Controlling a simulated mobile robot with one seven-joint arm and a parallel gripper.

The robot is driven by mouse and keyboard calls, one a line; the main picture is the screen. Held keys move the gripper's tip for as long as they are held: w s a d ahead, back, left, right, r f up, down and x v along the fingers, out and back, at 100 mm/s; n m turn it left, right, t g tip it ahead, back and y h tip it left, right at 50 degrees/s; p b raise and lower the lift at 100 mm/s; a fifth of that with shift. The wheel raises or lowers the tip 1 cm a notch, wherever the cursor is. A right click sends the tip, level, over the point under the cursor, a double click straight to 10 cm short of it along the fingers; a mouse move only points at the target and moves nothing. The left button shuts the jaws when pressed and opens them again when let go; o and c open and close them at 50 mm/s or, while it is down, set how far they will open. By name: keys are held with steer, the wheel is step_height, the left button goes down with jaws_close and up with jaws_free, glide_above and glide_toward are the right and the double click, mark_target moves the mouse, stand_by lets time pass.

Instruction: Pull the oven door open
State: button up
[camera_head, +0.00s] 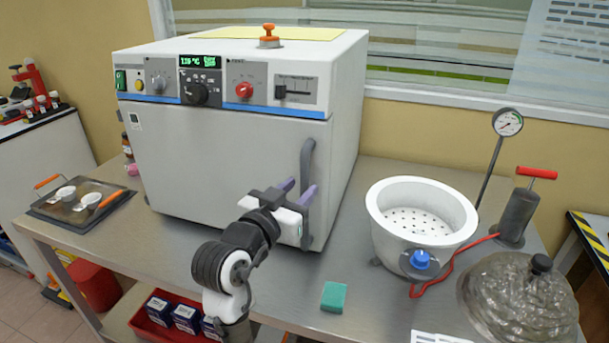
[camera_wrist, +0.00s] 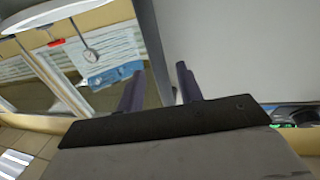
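The oven (camera_head: 240,120) is a white box on the steel table. Its plain front door (camera_head: 215,160) looks shut. A grey curved upright handle (camera_head: 307,160) runs down the door's right side. My gripper (camera_head: 298,189), with purple fingers, is at the lower half of this handle, pointing toward the door. In the wrist view the two fingers (camera_wrist: 160,85) stand apart. The grey handle (camera_wrist: 153,40) shows beyond and between them, close to the right finger. I see no firm closing on it; contact is unclear. The handle's lower part is partly hidden by my gripper.
A white pot (camera_head: 420,215) with a perforated bottom stands right of the oven. A green block (camera_head: 334,297) lies near the table's front edge. A tray (camera_head: 80,205) with small dishes sits at left. A crumpled grey dome (camera_head: 520,300) is front right.

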mark_target(302, 186)
steer(key=shift+p+x, duration=0.3)
steer(key=shift+x, duration=1.2)
steer(key=shift+c, duration=0.2)
jaws_close()
